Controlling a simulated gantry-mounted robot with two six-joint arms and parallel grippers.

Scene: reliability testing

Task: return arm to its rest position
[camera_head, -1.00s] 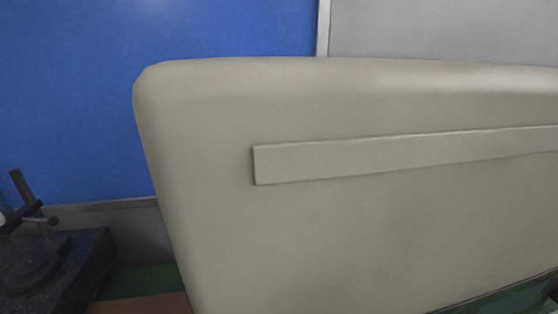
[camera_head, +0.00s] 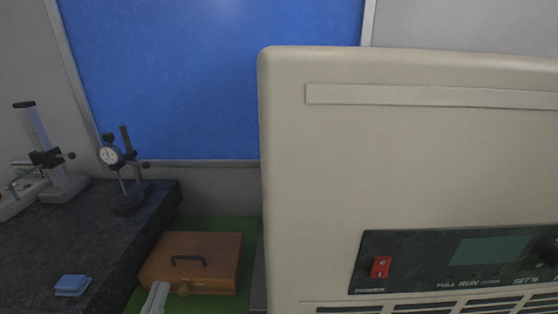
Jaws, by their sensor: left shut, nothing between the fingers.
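My left gripper (camera_head: 156,295) shows only as pale grey finger ends at the bottom edge of the head view, in front of the wooden case's left front corner. Its fingers are together, with nothing seen between them. The rest of the left arm is below the picture. My right gripper and right arm are not in view.
A large beige machine (camera_head: 400,160) with a control panel (camera_head: 455,258) and red switch (camera_head: 380,267) fills the right. A brown case (camera_head: 212,265) lies on a green surface (camera_head: 230,225). A dark stone slab (camera_head: 70,240) at left bears a dial gauge stand (camera_head: 127,195) and blue block (camera_head: 72,285).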

